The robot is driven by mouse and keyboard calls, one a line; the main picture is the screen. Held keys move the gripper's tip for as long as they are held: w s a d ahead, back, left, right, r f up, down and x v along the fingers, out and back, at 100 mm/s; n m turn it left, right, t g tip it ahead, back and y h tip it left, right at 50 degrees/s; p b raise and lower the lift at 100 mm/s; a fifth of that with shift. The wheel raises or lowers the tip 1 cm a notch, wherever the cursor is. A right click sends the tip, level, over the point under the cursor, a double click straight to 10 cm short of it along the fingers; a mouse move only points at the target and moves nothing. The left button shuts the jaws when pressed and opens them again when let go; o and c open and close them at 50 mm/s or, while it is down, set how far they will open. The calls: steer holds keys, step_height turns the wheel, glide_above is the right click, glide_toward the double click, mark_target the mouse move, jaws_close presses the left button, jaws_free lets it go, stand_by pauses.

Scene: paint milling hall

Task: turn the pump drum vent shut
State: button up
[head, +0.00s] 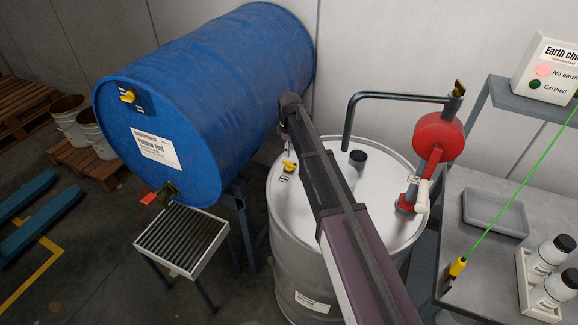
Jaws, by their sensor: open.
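The pump drum (292,218) is a silver upright drum in the middle of the head view, with a pale lid. A small yellow vent handle (290,166) stands on the lid's left part, beside a small label. I cannot tell the vent's setting. A red hand pump (438,137) with a bent dark spout pipe (400,96) is mounted on the lid's right side. My arm crosses the picture over the drum, just right of the vent, and covers the middle of the lid.
A blue drum (215,90) lies on a stand at left, with its own yellow vent (128,97) and a red-handled tap (150,198) above a grated tray (182,240). A bench (490,258) at right holds a grey tray (495,212) and bottles. A green cable runs above it.

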mark_target(290, 165)
steer(key=shift+f+b, duration=2.7)
steer(key=shift+f, duration=0.3)
jaws_close()
